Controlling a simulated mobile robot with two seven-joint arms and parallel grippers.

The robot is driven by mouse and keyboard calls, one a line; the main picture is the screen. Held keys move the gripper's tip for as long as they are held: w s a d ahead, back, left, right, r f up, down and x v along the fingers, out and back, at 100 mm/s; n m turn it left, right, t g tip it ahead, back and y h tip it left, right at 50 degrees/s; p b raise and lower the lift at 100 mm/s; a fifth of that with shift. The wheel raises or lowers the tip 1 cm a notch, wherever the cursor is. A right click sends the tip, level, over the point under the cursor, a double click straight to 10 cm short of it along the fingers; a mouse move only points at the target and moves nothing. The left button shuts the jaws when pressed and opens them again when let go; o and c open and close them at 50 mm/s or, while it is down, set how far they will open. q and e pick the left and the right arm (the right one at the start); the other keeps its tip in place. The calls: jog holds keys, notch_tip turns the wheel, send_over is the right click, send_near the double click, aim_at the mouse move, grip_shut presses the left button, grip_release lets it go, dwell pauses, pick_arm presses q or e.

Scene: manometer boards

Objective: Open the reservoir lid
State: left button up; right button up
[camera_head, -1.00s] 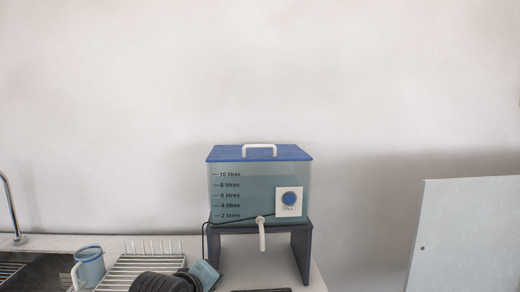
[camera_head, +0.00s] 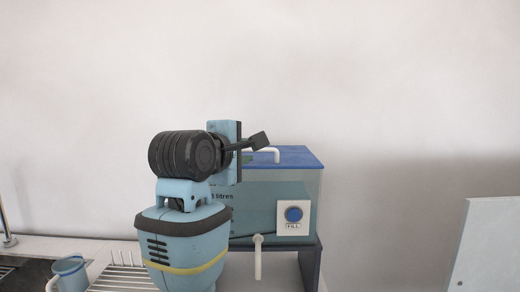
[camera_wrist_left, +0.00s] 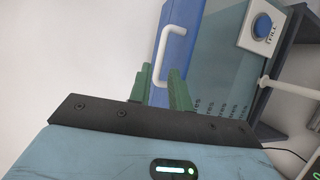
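The reservoir (camera_head: 265,205) is a clear tank of bluish water on a dark stand. Its flat blue lid (camera_head: 303,158) lies on top, closed. The lid's white handle (camera_head: 277,154) is partly hidden by my left gripper in the head view; the whole handle (camera_wrist_left: 172,42) shows in the wrist view. My left gripper (camera_head: 254,149) is at the lid's left side, close to the handle. My right gripper is not in view.
A white panel with a blue FILL button (camera_head: 293,214) is on the tank's front, with a white spout (camera_head: 258,256) below. A blue mug (camera_head: 70,272) and a white dish rack (camera_head: 122,275) stand at lower left. A pale panel (camera_head: 492,245) stands at right.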

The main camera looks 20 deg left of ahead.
pick_arm(q)
jog(key=shift+x, duration=3.95)
grip_shut()
